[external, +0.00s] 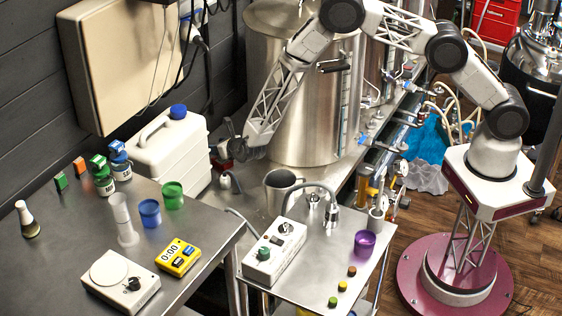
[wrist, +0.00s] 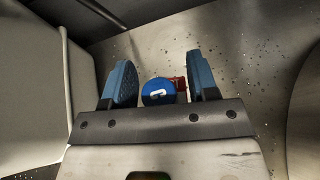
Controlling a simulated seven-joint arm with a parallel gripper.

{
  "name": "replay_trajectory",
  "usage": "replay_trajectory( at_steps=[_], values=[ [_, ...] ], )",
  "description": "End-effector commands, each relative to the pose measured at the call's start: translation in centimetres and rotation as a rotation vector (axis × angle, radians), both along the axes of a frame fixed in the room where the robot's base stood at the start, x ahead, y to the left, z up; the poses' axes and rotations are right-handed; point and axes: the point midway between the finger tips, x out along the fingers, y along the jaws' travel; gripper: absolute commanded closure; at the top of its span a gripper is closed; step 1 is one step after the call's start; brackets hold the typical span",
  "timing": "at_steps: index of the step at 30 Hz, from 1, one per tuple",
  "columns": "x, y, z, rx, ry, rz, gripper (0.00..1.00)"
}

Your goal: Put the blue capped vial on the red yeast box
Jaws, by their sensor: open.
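My gripper (wrist: 158,72) is open, with its two blue-padded fingers apart in the wrist view. A red object (wrist: 179,84), likely the yeast box, shows just beyond the cap, partly covered by the right finger. In the external view my gripper (external: 230,143) is low beside the steel tank, above a small dark red item (external: 220,162). I cannot make out the vial there.
The steel tank (external: 290,95) stands close to the right of my gripper, and a white canister (external: 170,145) to its left. The left table (external: 65,235) holds bottles and cups.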

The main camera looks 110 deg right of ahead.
Motion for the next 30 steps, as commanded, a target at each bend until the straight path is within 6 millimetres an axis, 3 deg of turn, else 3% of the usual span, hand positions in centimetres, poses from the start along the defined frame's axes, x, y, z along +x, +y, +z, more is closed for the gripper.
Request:
replay_trajectory(
  at_steps=[14, 30],
  values=[
    [-0.4, 0.7, 0.6, 0.000, 0.000, 0.001, 0.46],
    [-3.4, 5.3, 3.0, -0.001, -0.001, 0.001, 0.46]
  ],
)
